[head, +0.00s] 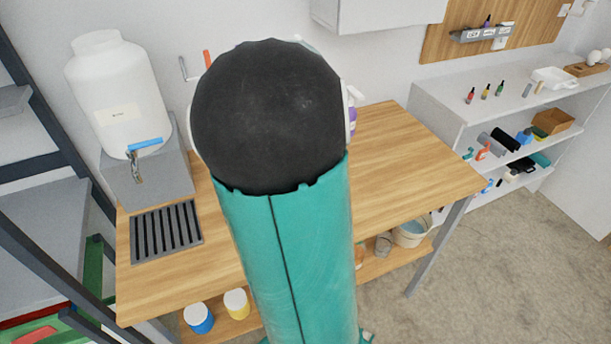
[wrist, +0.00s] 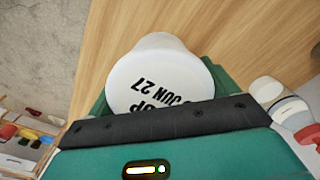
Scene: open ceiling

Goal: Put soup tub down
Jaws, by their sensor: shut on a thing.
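The soup tub (wrist: 158,88) is a white round tub with black lettering, partly readable as "JUN 27", in the middle of the wrist view. My gripper (wrist: 165,72) is shut on it, with green fingers to its left and right. The wooden table top (wrist: 250,35) shows beyond the tub. I cannot tell whether the tub touches the table or is held above it. In the head view my arm hides the gripper and the tub, and the wooden table (head: 400,180) spreads out on both sides of the arm.
A white dispenser (head: 118,90) with a blue-handled tap stands at the table's left, behind a dark drain grate (head: 167,231). The table's right part is clear. White-capped bottles (wrist: 285,105) stand close to the gripper's right. A white shelf (head: 440,105) is at the right.

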